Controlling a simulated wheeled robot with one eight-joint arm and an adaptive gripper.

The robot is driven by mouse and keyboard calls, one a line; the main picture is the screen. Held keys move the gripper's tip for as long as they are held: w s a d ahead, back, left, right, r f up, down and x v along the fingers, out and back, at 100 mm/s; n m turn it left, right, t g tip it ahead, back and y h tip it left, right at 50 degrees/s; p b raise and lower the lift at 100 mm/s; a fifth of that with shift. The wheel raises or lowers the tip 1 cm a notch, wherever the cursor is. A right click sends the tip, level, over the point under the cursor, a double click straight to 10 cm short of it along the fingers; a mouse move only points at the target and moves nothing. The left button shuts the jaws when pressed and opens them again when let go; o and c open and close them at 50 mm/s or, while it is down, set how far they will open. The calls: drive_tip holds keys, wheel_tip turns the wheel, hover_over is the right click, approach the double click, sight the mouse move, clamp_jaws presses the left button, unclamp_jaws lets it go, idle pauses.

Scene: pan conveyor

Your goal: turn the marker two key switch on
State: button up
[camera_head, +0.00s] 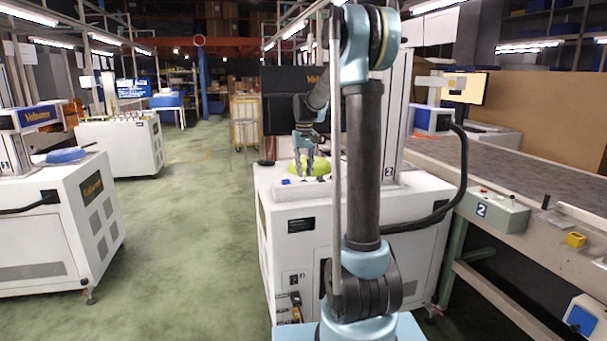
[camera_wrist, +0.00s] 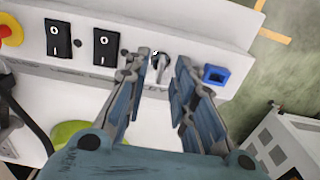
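A small grey key switch (camera_wrist: 160,61) sits on the white panel (camera_wrist: 225,48) in the wrist view. My gripper (camera_wrist: 163,68) is open, with one fingertip on each side of the switch. The fingers look apart from it; I cannot tell how far their tips are from the panel. In the head view my gripper (camera_head: 305,148) points down over the top of the white cabinet (camera_head: 335,225) with a "2" marker (camera_head: 387,170). The key switch is too small to make out there.
Beside the key are two black rocker switches (camera_wrist: 105,46), a red emergency button (camera_wrist: 10,30) and a blue socket (camera_wrist: 216,75). A yellow-green object (camera_head: 318,167) lies by my gripper. A conveyor (camera_head: 520,170) with a grey "2" control box (camera_head: 492,212) stands right.

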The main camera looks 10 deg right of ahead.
drive_tip(key=shift+f, duration=0.5)
clamp_jaws()
